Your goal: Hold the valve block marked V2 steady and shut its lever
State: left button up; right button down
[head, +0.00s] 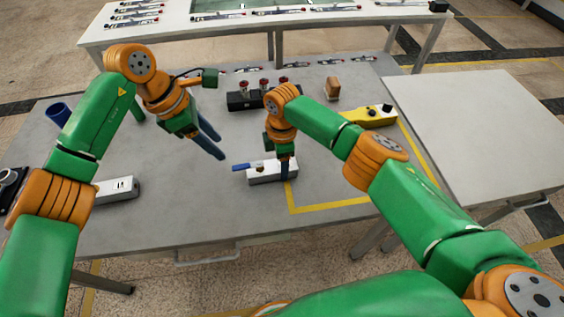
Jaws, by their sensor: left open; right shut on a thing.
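A white valve block (262,178) lies near the middle of the grey table. Its blue lever (241,167) sticks out past the block's left end. My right gripper (285,176) is shut on the block near its right end, from above. My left gripper (220,148) is open and empty, above the table, up and left of the lever and apart from it. A second pale block (118,189) with a small dark mark lies at the left, partly behind my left arm. The marks are too small to read, so I cannot tell which block is V2.
A black rack (240,101) with several red-topped parts stands behind the held block. Yellow tape (330,205) marks the right side. A bare white table (470,125) adjoins.

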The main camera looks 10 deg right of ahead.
pick_arm(q)
jog(key=shift+d, duration=0.1)
jog(key=c, duration=0.3)
jog(key=s+d+h, duration=0.1)
jog(key=d, duration=0.1)
jog(key=s+d+h, duration=0.1)
jog(key=h, duration=0.1)
jog(key=s+d+m+g+h, duration=0.1)
jog(key=s+d, duration=0.1)
jog(key=shift+d+h, duration=0.3)
jog(key=shift+h, duration=0.1)
grip_shut()
jog(key=s+d+n+t+h, duration=0.4)
jog(key=d+n+t+h, duration=0.3)
jog(key=d+n+t, duration=0.65)
jog(key=s+a+f+n+t+y, duration=0.1)
jog(key=s+a+f+n+y, duration=0.2)
jog(key=a+n+y, duration=0.4)
jog(key=s+a+f+n+y, duration=0.4)
jog(key=s+a+n+y, duration=0.2)
jog(key=n, duration=0.9)
jog(key=a+y, duration=0.2)
jog(key=shift+s+a+f+t+y, duration=0.15)
jog(key=shift+s+f+t+y, duration=0.1)
jog(key=shift+t+y, duration=0.1)
